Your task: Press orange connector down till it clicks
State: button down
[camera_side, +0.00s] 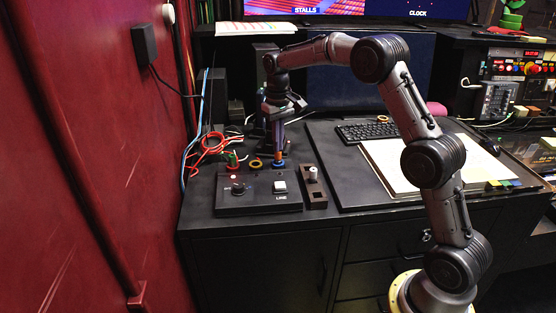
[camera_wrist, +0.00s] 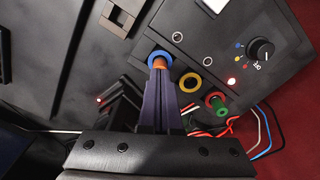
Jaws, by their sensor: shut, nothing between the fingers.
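The orange connector (camera_wrist: 159,63) stands in the blue-ringed socket (camera_wrist: 161,56) of the black box in the wrist view. In the side view the connector (camera_side: 279,159) is a small orange spot above the blue ring (camera_side: 279,166) at the box's back edge. My gripper (camera_wrist: 160,72) is shut, its fingers pointing down at the connector's top. The tips overlap the connector in the picture and look in contact or very close. My gripper (camera_side: 279,152) also shows upright over the socket in the side view. The fingers hide part of the connector, and its depth cannot be told.
Red cables (camera_side: 205,147) lie behind. A small switch block (camera_side: 313,190) stands right.

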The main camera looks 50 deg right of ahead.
jog(key=shift+f, duration=0.3)
jog(key=shift+r, duration=3.55)
jog(key=shift+a, duration=0.1)
